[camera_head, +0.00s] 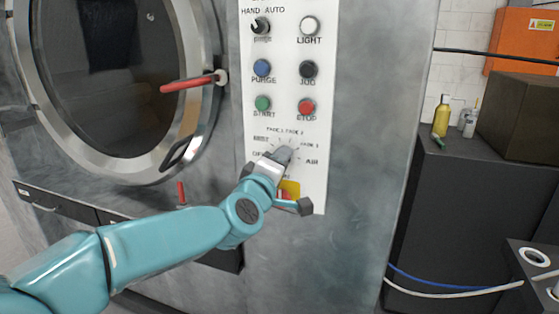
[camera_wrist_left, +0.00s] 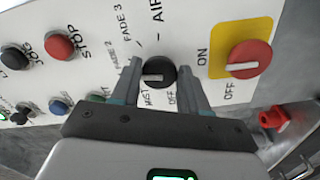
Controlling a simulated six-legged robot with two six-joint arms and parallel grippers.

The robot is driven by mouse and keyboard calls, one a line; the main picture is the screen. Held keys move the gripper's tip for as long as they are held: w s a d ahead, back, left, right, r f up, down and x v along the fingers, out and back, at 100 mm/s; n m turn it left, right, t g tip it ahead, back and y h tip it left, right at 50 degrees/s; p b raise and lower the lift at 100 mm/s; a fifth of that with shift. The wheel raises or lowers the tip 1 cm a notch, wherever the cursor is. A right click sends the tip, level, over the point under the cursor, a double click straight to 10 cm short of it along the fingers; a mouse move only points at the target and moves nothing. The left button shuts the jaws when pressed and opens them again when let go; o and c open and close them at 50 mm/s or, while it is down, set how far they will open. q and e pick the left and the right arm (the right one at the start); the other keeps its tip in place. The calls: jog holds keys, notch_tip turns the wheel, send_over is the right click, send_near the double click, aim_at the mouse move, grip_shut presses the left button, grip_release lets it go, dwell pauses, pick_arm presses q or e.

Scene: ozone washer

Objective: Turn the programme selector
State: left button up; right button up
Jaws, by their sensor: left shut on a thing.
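The programme selector is a round black knob (camera_wrist_left: 159,73) with a white mark, seen between my fingers in the left wrist view. Printed labels such as MIST, OFF, AIR and FADE ring it. The white mark lies on the knob's left part in that view. My left gripper (camera_wrist_left: 161,83) is shut on the knob, one finger on each side. In the head view my left gripper (camera_head: 283,155) is at the lower part of the white control panel (camera_head: 322,130) and largely hides the knob. My right gripper is in neither view.
A red ON/OFF switch (camera_wrist_left: 249,59) on a yellow plate sits close beside the selector. Push buttons, including a red STOP button (camera_head: 306,106), are above it. The round door's red handle (camera_head: 190,83) sticks out at left. A dark cabinet (camera_head: 468,190) with bottles stands at right.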

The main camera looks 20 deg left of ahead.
pick_arm(q)
jog(key=shift+a+r+m, duration=0.1)
jog(key=shift+r+m, duration=0.05)
jog(key=shift+m, duration=0.55)
jog(key=o, duration=1)
jog(key=shift+w, duration=0.1)
jog(key=s, duration=1.6)
jog(key=shift+s+a, duration=0.2)
jog(key=shift+a, duration=0.05)
